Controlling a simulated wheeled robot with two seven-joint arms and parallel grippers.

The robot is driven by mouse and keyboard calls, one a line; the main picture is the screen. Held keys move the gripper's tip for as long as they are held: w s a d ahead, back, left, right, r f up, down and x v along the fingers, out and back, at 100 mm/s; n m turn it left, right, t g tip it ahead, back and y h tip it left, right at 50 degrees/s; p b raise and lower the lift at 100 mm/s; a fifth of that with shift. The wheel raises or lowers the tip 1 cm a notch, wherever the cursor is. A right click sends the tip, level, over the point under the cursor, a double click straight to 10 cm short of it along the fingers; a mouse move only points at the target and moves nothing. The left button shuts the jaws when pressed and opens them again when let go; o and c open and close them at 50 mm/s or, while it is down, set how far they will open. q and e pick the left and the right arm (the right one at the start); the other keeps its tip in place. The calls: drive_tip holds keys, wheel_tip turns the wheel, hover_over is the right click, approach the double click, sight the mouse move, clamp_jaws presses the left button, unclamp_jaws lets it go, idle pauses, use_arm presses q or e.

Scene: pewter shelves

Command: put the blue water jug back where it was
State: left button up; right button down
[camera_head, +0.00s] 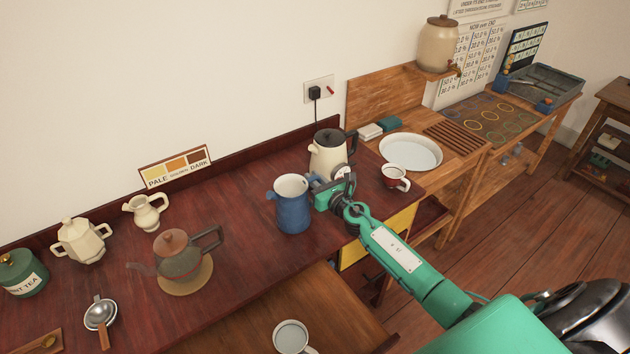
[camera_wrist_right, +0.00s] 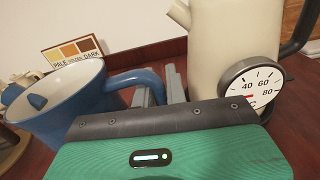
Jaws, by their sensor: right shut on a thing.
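The blue water jug (camera_head: 293,212) is at the dark red counter, upright or nearly so, in front of the cream kettle. Its open white inside faces up in the head view. It fills the left of the right wrist view (camera_wrist_right: 62,112). My right gripper (camera_head: 314,182) is at the jug's right side, shut on its blue handle, with the grey fingers beside the handle in the wrist view (camera_wrist_right: 160,85). I cannot tell whether the jug's base touches the counter (camera_head: 240,238). My left gripper is not in view.
The cream kettle (camera_head: 326,152) with a dial stands close behind my right gripper. A white cup (camera_head: 394,177) is to the right. A dark teapot (camera_head: 180,257) on a round mat stands left. The counter between teapot and jug is clear. A pale mug (camera_head: 290,337) is at the front.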

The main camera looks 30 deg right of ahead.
drive_tip(key=shift+r, duration=0.15)
drive_tip(key=c, duration=1.4)
unclamp_jaws()
drive_tip(key=shift+f, duration=0.2)
drive_tip(key=shift+c, duration=0.2)
drive_tip(key=s+d+b, duration=0.1)
drive_tip(key=s, duration=1.1)
drive_tip(key=shift+d+r, duration=0.15)
drive_tip(key=shift+d, duration=0.15)
